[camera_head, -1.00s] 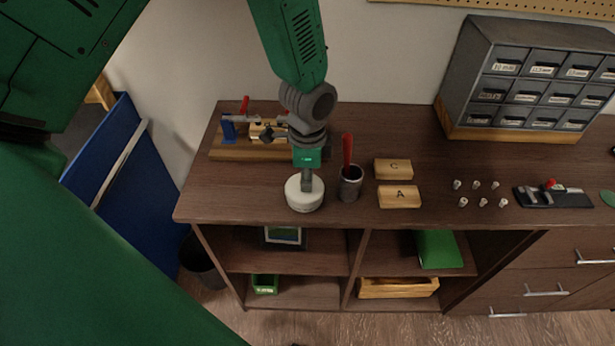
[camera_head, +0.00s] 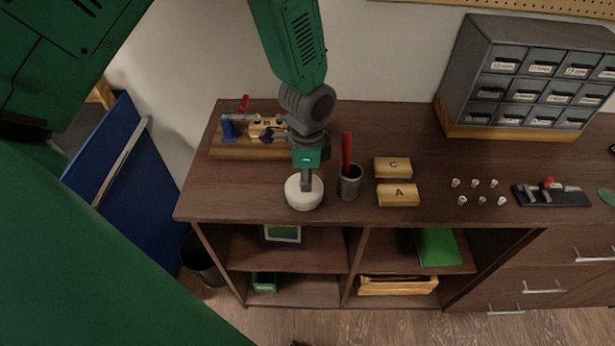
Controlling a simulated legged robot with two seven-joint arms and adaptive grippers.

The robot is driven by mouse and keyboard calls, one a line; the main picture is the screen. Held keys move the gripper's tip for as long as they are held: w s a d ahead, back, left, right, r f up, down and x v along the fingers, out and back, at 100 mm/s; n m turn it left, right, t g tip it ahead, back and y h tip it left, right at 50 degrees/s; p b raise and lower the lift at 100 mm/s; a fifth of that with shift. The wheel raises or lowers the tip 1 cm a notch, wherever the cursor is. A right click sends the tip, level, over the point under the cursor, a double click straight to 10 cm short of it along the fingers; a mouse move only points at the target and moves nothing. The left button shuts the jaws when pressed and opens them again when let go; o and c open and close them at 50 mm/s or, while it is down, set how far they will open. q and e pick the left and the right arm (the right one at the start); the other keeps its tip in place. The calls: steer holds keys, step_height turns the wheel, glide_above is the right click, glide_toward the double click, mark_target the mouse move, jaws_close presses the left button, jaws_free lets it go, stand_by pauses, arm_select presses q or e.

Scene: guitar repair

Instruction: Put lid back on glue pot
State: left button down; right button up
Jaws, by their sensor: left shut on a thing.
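My left gripper (camera_head: 305,183) comes down from above and is shut on the white round lid (camera_head: 303,196), near the front edge of the worktop. Whether the lid sits on anything is hidden beneath it. The dark grey pot (camera_head: 349,185) stands upright just to the right of the lid, with a red-handled tool (camera_head: 347,150) sticking up out of it. The lid and this pot look close but apart. My right gripper is not in view.
A clamp fixture on a wooden base (camera_head: 262,151) lies behind the gripper. Wooden blocks marked C (camera_head: 393,168) and A (camera_head: 398,195) lie right of the pot. Several small white pegs (camera_head: 482,201), a black tool holder (camera_head: 551,197) and a drawer cabinet (camera_head: 530,75) are farther right.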

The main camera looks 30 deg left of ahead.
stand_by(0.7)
arm_select(q)
steer(key=c, duration=1)
jaws_free()
steer(key=shift+o, duration=0.2)
steer(key=shift+r+p, duration=0.1)
steer(key=shift+p, duration=0.25)
steer(key=shift+r+p, duration=3.2)
steer(key=shift+r, duration=0.25)
jaws_close()
